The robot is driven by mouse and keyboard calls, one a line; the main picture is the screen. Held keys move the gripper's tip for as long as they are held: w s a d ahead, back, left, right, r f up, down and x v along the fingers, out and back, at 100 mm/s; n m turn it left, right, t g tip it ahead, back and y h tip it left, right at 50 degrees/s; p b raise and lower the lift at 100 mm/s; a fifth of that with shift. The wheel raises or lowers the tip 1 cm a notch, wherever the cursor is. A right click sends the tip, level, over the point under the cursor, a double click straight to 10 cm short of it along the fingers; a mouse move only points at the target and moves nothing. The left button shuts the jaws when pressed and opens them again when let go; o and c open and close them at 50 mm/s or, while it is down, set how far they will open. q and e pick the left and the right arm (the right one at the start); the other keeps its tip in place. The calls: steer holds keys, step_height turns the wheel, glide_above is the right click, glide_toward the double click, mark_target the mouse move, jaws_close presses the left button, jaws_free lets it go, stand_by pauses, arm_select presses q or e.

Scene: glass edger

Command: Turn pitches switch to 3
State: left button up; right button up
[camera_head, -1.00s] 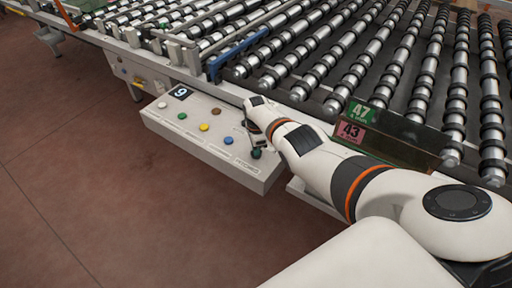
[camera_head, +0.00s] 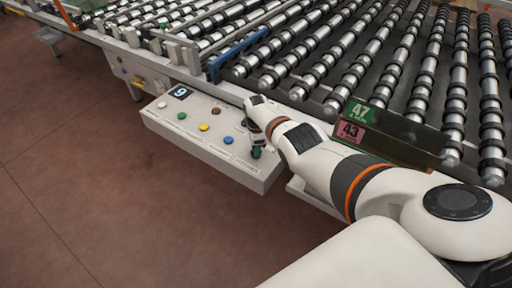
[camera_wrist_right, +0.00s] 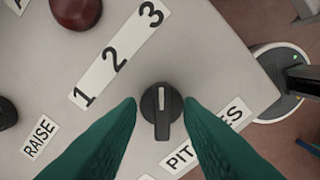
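The pitches switch is a black rotary knob (camera_wrist_right: 162,112) with a white mark, set in a light panel (camera_head: 222,118) next to a "PITCHES" label (camera_wrist_right: 205,135). In the right wrist view its mark points up, roughly toward the "3" of the "1 2 3" scale (camera_wrist_right: 116,57). My right gripper (camera_wrist_right: 161,104) has its two green fingers apart, one on each side of the knob. I cannot tell whether they touch it. In the head view the right gripper (camera_head: 256,152) is at the panel's near right end and hides the switch. My left gripper is not in view.
The panel also carries several coloured buttons, including a yellow one (camera_head: 204,127) and a blue one (camera_head: 228,140), and a display (camera_head: 180,93) showing 9. A red button (camera_wrist_right: 76,12) is near the scale. A roller conveyor (camera_head: 375,60) stands behind. Signs (camera_head: 356,122) are beside my arm.

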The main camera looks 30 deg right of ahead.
step_height(320, 180, up, 5)
steer(key=p, duration=0.3)
steer(key=shift+p, duration=0.3)
step_height(320, 180, up, 7)
steer(key=shift+f, duration=0.1)
stand_by(0.3)
